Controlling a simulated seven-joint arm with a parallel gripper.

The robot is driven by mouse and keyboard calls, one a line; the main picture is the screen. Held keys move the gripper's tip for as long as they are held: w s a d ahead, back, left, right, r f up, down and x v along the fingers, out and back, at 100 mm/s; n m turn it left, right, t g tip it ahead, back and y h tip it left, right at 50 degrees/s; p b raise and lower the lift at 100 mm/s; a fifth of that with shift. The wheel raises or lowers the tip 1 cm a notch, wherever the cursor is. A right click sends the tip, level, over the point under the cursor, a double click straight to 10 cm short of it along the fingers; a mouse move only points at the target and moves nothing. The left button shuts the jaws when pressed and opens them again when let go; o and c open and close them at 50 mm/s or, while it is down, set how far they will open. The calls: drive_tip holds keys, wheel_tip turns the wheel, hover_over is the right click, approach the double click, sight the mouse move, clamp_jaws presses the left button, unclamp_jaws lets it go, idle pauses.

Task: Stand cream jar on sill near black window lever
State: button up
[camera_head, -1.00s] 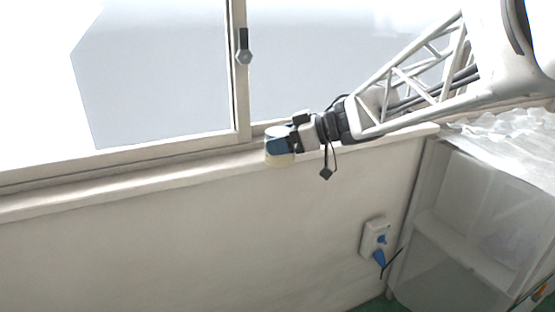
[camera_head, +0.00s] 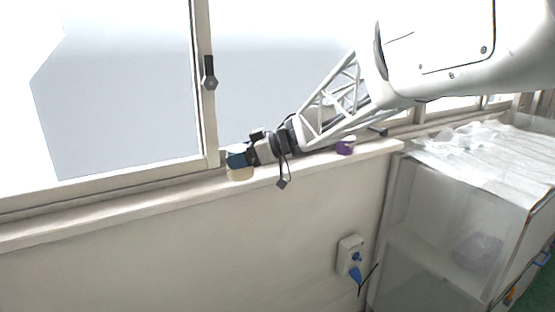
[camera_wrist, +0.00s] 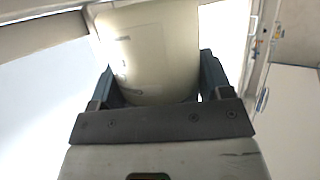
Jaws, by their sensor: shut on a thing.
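The cream jar (camera_head: 239,174) is upright at the front part of the window sill (camera_head: 120,213), below and slightly right of the black window lever (camera_head: 209,73). I cannot tell whether its base touches the sill. My gripper (camera_head: 238,160) is shut around the jar's upper part from the right. In the wrist view the pale cream jar (camera_wrist: 150,50) fills the space between the two blue-grey fingers of my gripper (camera_wrist: 158,85). The fingers hide part of the jar.
A purple jar with a white top (camera_head: 346,147) stands on the sill to the right, beneath my arm. A wall socket with a blue plug (camera_head: 351,256) is below the sill. A clear-fronted cabinet (camera_head: 440,220) stands at the right. The sill left of the jar is clear.

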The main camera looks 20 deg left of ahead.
drive_tip(key=shift+w+a+f, duration=0.1)
drive_tip(key=shift+w+a, duration=0.7)
drive_tip(key=shift+w, duration=0.25)
drive_tip(key=shift+w+a+f, duration=0.15)
drive_tip(key=shift+w+a, duration=0.6)
drive_tip(key=shift+w, duration=0.3)
drive_tip(key=shift+w+a+f, duration=0.1)
drive_tip(key=shift+w+a, duration=0.7)
drive_tip(key=shift+w, duration=0.25)
drive_tip(key=shift+f, duration=1.75)
drive_tip(key=shift+f, duration=0.1)
drive_tip(key=o, duration=1)
drive_tip(key=shift+o, duration=0.2)
drive_tip(key=shift+d, duration=0.1)
drive_tip(key=v, duration=1.2)
